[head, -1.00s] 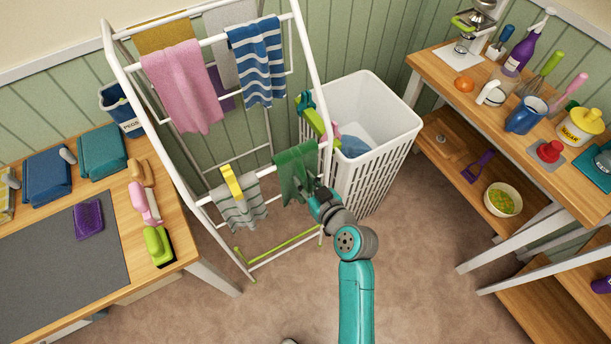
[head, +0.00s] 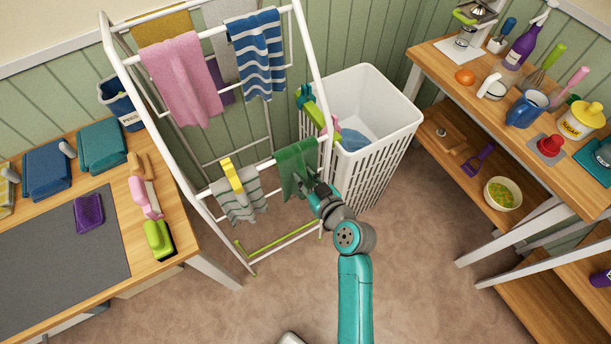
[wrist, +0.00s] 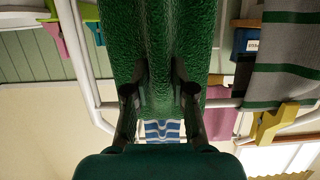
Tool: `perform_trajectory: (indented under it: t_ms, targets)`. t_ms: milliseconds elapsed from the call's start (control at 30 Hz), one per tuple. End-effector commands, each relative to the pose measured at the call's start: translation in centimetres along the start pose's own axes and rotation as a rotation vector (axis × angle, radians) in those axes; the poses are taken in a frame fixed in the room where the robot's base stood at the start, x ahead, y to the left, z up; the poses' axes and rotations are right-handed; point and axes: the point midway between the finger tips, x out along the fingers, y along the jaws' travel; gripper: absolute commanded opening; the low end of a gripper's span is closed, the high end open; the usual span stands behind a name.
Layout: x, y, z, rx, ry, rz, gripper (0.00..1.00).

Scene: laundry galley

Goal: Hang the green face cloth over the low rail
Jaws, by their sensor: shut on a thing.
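The green face cloth (head: 294,174) is at the right part of the low rail (head: 268,163) of the white drying rack. My gripper (head: 316,190) is on the near side of the rail, at the cloth's right side. In the wrist view, the two fingers (wrist: 159,92) are shut on the green cloth (wrist: 158,35), which bunches between them. The rail (wrist: 222,103) shows on both sides of the cloth and passes behind it. The cloth hides the rail's middle, and I cannot tell how much cloth lies on the far side.
A grey striped cloth (head: 240,204) with a yellow peg (head: 232,175) hangs left on the same rail. Pink (head: 184,85) and blue striped (head: 257,55) towels hang above. A white basket (head: 372,150) stands right behind the rack. Floor in front is clear.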

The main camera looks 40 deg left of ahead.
Motion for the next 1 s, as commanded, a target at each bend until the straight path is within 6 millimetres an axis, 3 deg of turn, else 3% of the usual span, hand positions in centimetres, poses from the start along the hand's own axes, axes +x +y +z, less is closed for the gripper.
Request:
perform_trajectory:
  t_ms: [800,833,900,1000]
  targets:
    - [0.23,-0.01,0.76,0.000,0.000,0.000,0.00]
    - [0.23,0.00,0.74,0.000,0.000,0.000,0.31]
    - [0.22,0.00,0.75,0.000,0.000,0.000,0.49]
    - [0.22,0.00,0.75,0.000,0.000,0.000,0.53]
